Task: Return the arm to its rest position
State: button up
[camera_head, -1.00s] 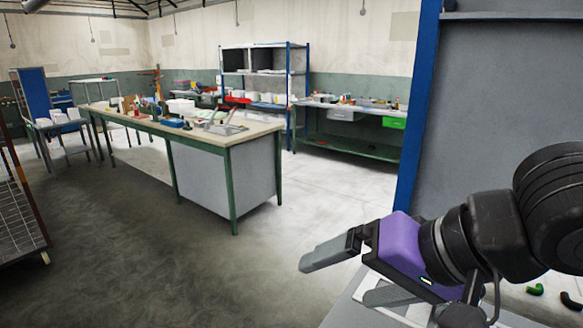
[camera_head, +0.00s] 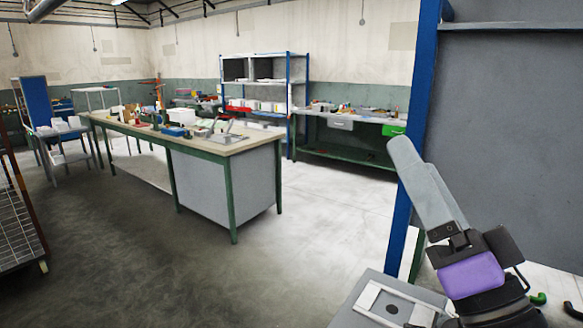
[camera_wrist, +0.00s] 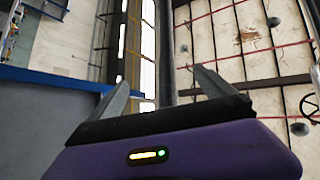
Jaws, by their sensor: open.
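My gripper (camera_head: 425,185) is at the right of the head view, in front of the grey panel with the blue post. Its grey fingers point up and a little to the left, above its purple body. In the wrist view my gripper (camera_wrist: 165,90) shows two fingers spread apart with nothing between them. The wrist camera looks up towards the ceiling (camera_wrist: 240,40) and its beams.
A grey panel (camera_head: 505,130) with a blue post (camera_head: 418,110) stands close to the arm. A grey bench (camera_head: 352,318) with a metal plate lies below. A long workbench (camera_head: 232,147) stands left of centre. The floor (camera_head: 310,220) between is clear.

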jog(key=s+d+f+m+g+h, duration=0.1)
jog(key=s+d+f+h, duration=0.1)
jog(key=s+f+h, duration=0.3)
jog(key=s+d+f+m+h, duration=0.1)
jog(key=d+f+h, duration=0.15)
jog(key=f, duration=0.55)
jog(key=s+d+f+m+g+h, duration=0.1)
jog(key=s+d+f+m+h, duration=0.15)
jog(key=f+h, duration=0.3)
jog(key=s+a+f+n+g+y, duration=0.1)
jog(key=s+f+n+g+y, duration=0.1)
jog(key=s+f, duration=0.8)
jog(key=s+a+f+n+g+y, duration=0.1)
jog(key=s+f+n+g, duration=0.4)
jog(key=s+f, duration=0.5)
jog(key=s+n+y, duration=0.1)
jog(key=s, duration=0.3)
jog(key=shift+s+f+y, duration=0.15)
jog(key=shift+s+y, duration=0.15)
